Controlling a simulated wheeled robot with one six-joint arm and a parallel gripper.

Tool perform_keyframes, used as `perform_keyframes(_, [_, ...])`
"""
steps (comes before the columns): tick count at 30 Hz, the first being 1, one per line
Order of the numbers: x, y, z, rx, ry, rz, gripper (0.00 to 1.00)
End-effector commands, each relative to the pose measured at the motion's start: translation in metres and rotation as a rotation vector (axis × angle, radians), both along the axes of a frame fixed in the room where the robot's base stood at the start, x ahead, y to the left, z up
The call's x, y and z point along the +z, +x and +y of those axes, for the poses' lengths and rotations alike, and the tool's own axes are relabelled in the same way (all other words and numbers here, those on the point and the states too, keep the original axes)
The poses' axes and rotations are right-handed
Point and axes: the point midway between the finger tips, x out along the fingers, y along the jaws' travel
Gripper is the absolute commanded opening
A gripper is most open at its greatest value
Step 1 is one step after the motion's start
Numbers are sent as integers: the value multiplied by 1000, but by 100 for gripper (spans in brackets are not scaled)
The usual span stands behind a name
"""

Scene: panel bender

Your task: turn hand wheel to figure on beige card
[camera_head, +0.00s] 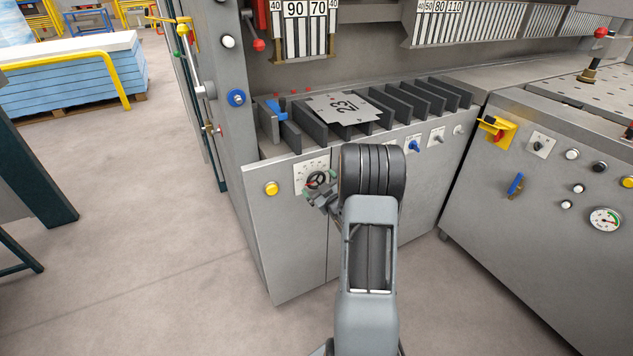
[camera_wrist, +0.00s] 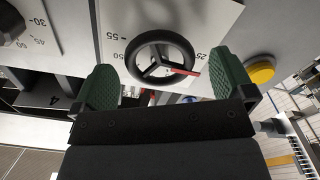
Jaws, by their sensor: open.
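The hand wheel (camera_head: 318,179) is on the front of the grey machine, over a white scale plate (camera_head: 303,166). In the wrist view the black three-spoked wheel (camera_wrist: 135,57) has a red pointer aimed right, slightly below the figure 25; 50 and 55 show at left. My gripper (camera_head: 323,197) is open in front of the wheel; in the wrist view its green-padded fingers (camera_wrist: 163,80) stand on either side, apart from the rim. A light grey plate marked 23 (camera_head: 345,105) lies on the slotted rack above. I cannot make out a clearly beige card.
A yellow button (camera_head: 271,188) sits left of the wheel and shows right of my fingers in the wrist view (camera_wrist: 262,72). A blue knob (camera_head: 414,146) is on the panel to the right. The floor (camera_head: 185,240) at left is clear.

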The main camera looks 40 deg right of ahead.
Motion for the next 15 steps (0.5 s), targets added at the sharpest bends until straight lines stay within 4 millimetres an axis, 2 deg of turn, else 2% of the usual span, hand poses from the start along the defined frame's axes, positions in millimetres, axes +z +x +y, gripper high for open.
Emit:
perform_keyframes(6, [0, 19, -3, 0, -1, 0, 100])
perform_keyframes(15, [0, 24, -3, 0, 0, 0, 100])
